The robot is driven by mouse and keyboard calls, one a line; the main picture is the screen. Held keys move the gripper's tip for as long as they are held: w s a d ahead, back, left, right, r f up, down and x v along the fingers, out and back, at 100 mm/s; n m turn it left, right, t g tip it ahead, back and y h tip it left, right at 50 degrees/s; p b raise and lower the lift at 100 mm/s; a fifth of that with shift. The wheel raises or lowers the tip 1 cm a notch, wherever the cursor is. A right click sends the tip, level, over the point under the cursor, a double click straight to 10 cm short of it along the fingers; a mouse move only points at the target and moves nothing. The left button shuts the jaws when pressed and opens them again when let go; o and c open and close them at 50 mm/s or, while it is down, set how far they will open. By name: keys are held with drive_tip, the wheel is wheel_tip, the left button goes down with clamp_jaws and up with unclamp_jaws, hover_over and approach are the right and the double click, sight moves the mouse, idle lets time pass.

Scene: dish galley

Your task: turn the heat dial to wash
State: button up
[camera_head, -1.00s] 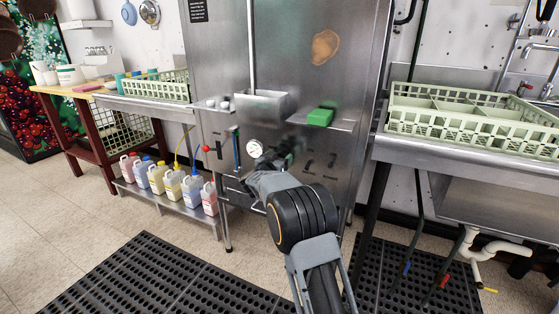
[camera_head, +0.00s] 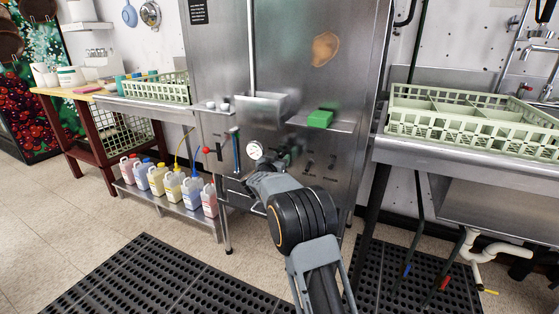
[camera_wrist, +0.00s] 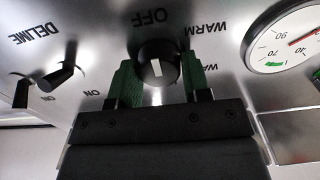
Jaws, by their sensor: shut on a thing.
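The heat dial (camera_wrist: 157,56) is a round black knob with a white pointer mark on the steel front panel. In the wrist view it sits between the two green fingers of my gripper (camera_wrist: 158,80), which are shut on its sides. The upside-down labels OFF and WARM show beyond and to the right of it. A third label (camera_wrist: 199,62), starting with WA, is partly hidden by the right finger. The white mark lies on the near half of the knob, away from OFF; its exact setting I cannot tell. In the head view my wrist and gripper hide the dial.
A temperature gauge (camera_wrist: 291,40) is to the right of the dial in the wrist view. Black DELIME switches (camera_wrist: 58,76) are to the left.

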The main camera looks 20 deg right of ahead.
drive_tip(key=m+b, duration=0.3)
drive_tip(key=m, duration=0.5)
drive_tip(key=m+b, duration=0.3)
drive_tip(key=m, duration=0.4)
drive_tip(key=m+b, duration=0.3)
drive_tip(key=m, duration=0.5)
drive_tip(key=shift+s+d+f+m+b, duration=0.2)
drive_tip(key=shift+f+m+b, duration=0.1)
drive_tip(key=shift+f+b, duration=0.1)
idle(0.5)
drive_tip(key=o, duration=0.9)
drive_tip(key=shift+a, duration=0.1)
drive_tip(key=shift+r, duration=0.1)
